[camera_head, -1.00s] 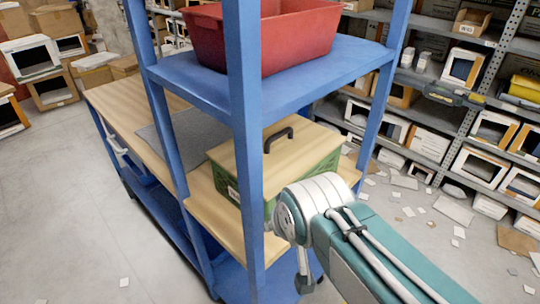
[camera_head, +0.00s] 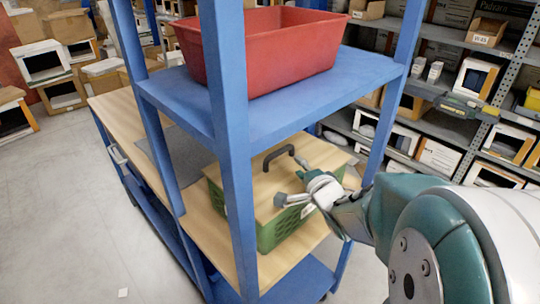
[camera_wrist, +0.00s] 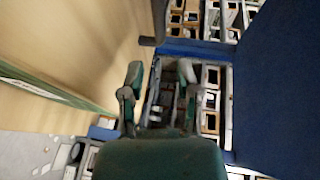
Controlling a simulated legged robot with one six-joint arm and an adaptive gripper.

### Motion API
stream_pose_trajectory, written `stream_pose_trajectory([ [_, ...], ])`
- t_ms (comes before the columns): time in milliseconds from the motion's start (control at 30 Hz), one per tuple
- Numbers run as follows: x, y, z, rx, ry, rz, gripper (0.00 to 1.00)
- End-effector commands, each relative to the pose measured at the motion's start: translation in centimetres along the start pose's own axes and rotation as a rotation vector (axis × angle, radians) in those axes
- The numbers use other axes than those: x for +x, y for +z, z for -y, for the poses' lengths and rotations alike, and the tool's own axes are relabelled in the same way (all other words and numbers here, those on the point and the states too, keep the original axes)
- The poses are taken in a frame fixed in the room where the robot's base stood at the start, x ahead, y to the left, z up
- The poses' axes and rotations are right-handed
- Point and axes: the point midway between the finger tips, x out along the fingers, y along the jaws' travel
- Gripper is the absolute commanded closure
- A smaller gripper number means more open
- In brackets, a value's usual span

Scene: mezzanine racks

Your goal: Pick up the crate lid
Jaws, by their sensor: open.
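The crate lid (camera_head: 266,188) is a flat light-wood panel with a dark arched handle (camera_head: 279,153). It lies on a green crate (camera_head: 284,230) on the wooden shelf, partly hidden by a blue post. My gripper (camera_head: 291,186) is open and empty, above the lid's near right part, to the right of and nearer than the handle. In the wrist view, my two fingers (camera_wrist: 161,78) are spread apart. The lid (camera_wrist: 75,40) fills the left there, and part of the handle (camera_wrist: 157,22) shows just beyond the fingers. No contact with the handle is visible.
A red bin (camera_head: 275,50) stands on the blue upper shelf (camera_head: 285,100), above the crate. Blue posts (camera_head: 229,150) frame the bay, so room between the shelves is limited. Grey racks (camera_head: 440,100) with boxes stand behind at the right.

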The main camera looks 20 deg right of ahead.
Motion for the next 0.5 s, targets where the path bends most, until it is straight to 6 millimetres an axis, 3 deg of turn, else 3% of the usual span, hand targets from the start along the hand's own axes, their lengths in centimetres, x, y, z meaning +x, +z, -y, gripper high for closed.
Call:
stream_pose_trajectory([
  [300,4.5,0.6,0.0,-0.003,0.001,0.002,0.58],
  [500,5.8,0.5,0.0,-0.003,0.001,0.002,0.58],
])
